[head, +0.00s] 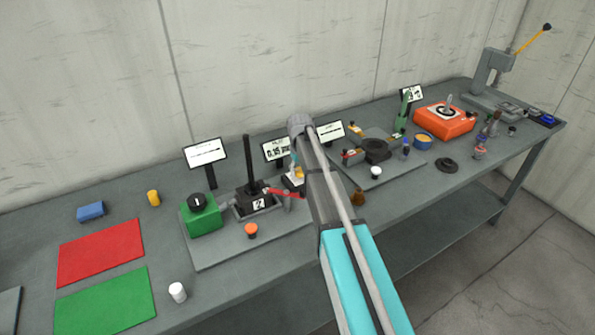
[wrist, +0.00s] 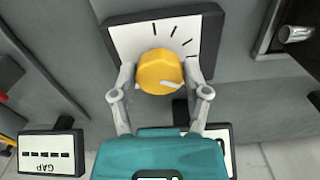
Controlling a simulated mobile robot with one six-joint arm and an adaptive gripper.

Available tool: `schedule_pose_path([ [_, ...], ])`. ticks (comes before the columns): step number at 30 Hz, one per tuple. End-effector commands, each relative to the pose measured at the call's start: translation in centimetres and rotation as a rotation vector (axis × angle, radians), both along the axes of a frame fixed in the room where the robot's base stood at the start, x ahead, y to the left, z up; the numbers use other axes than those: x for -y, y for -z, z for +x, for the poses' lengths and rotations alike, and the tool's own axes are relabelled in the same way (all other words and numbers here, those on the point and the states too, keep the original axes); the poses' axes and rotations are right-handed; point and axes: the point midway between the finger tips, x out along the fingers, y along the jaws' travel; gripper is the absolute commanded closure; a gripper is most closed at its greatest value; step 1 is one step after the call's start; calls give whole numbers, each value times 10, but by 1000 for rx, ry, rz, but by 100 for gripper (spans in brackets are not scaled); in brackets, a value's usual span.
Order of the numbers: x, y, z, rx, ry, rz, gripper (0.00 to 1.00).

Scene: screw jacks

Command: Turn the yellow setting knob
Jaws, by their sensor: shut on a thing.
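In the wrist view the yellow setting knob (wrist: 158,70) sits on a white dial plate (wrist: 182,34) with black tick marks. A pale pointer mark shows on the knob's lower right side. My gripper (wrist: 160,76) has one finger on each side of the knob and is shut on it. In the head view my arm hides most of this spot. Only a small yellow bit of the knob (head: 299,174) shows beside the arm, and the fingers are hidden.
A small display marked GAP (wrist: 51,153) stands near the gripper. In the head view a black upright lever (head: 247,160), a green box with a black knob (head: 202,215) and a red-orange button (head: 251,230) are left of my arm. A black round part (head: 376,150) is to the right.

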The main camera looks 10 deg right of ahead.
Motion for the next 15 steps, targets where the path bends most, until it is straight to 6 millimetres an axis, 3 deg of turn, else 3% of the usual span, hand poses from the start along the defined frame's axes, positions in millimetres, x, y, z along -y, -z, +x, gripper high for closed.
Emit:
schedule_pose_path([
  [15,1,0,-1,-3,9,12,89],
])
